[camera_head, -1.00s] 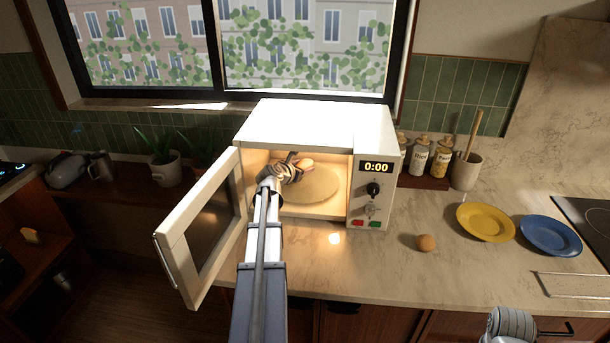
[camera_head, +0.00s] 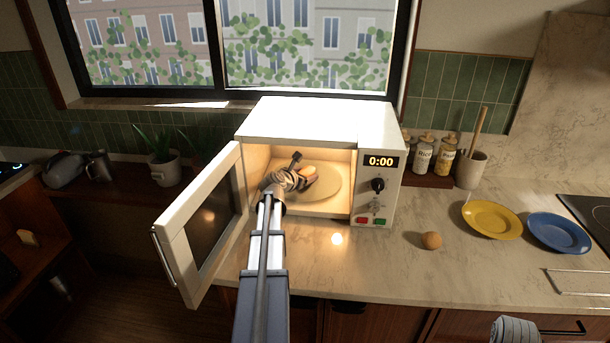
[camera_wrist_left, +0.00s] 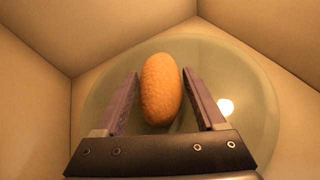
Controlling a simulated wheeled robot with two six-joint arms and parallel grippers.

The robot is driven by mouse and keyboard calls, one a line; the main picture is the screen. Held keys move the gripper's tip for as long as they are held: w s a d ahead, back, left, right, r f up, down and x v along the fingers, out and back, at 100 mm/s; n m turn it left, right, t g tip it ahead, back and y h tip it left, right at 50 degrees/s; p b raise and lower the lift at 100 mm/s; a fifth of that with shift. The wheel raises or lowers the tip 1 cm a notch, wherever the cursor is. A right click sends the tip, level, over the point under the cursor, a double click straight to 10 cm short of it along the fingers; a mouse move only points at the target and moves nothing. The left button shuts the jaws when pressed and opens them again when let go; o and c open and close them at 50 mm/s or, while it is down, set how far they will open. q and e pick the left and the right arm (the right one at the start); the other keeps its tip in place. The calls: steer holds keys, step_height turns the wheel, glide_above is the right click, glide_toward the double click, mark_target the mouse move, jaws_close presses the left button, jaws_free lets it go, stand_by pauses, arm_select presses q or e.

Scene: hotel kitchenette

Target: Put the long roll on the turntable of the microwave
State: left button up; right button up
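The long roll (camera_wrist_left: 161,88) is golden brown and lies over the round glass turntable (camera_wrist_left: 255,115), between the fingers of my left gripper (camera_wrist_left: 163,100). The fingers are apart, with a gap on each side of the roll. In the head view my left gripper (camera_head: 303,172) is inside the lit microwave (camera_head: 253,195), and the roll (camera_head: 313,170) shows partly behind it. The turntable (camera_head: 328,188) shows to the right of the gripper. The microwave door (camera_head: 205,225) is wide open to the left. My right gripper is out of view.
A small round brown item (camera_head: 431,240) lies on the counter right of the microwave. A yellow plate (camera_head: 492,220) and a blue plate (camera_head: 559,233) are farther right. Jars (camera_head: 424,157) and a utensil crock (camera_head: 470,170) stand behind. The counter before the microwave is clear.

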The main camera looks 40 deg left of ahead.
arm_select(q)
steer(key=shift+o, duration=1.1)
steer(key=shift+r, duration=0.15)
steer(key=p+v, duration=0.4)
steer(key=v, duration=0.7)
steer(key=shift+d+r+p, duration=0.1)
steer(key=shift+p, duration=0.2)
steer(key=shift+s+r, duration=0.15)
steer(key=shift+s, duration=0.3)
